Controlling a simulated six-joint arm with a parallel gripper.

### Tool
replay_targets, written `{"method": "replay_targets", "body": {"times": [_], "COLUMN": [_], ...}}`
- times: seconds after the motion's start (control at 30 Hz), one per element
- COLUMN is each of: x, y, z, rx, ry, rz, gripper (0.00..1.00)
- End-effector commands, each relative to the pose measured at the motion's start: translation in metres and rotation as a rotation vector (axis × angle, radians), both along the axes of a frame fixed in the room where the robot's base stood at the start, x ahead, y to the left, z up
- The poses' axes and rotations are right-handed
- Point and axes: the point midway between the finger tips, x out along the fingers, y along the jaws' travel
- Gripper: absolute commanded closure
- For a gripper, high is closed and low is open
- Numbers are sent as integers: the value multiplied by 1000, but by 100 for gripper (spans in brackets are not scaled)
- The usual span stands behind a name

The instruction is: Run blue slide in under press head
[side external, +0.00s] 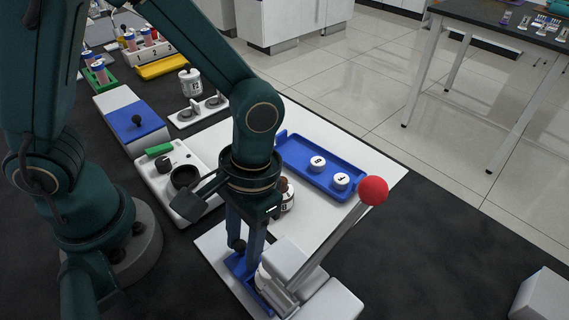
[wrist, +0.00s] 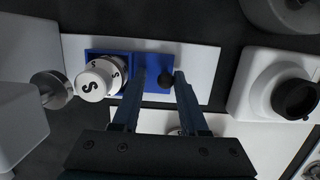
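The blue slide (wrist: 152,72) lies on a white base plate in the wrist view, with a black knob (wrist: 166,81) on it. A white jar with an S-marked cap (wrist: 98,80) sits in its pocket, left of the knob. The metal press head (wrist: 51,89) is further left, beside the jar and not over it. My gripper (wrist: 161,80) is open, with its fingers on either side of the knob and a gap at the left finger. In the side view, my gripper (side external: 246,250) reaches down to the slide (side external: 237,264), partly hidden by the fingers and press.
The press lever with a red ball (side external: 373,190) leans up right of my gripper. A blue tray (side external: 324,168) with two white caps stands behind. A brown-topped bottle (side external: 287,200) is close behind my gripper. A white fixture with a black cup (side external: 184,178) is at left.

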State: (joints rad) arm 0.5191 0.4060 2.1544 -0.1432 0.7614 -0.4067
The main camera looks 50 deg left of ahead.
Motion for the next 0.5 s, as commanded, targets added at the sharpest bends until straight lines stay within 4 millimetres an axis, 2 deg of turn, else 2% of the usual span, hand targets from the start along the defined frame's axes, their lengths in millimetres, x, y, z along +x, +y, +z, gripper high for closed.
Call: {"method": "replay_targets", "body": {"times": [0.5], "x": [1], "y": [-11], "z": [0], "rx": [-1], "ry": [-1], "rz": [-1], "gripper": [57]}}
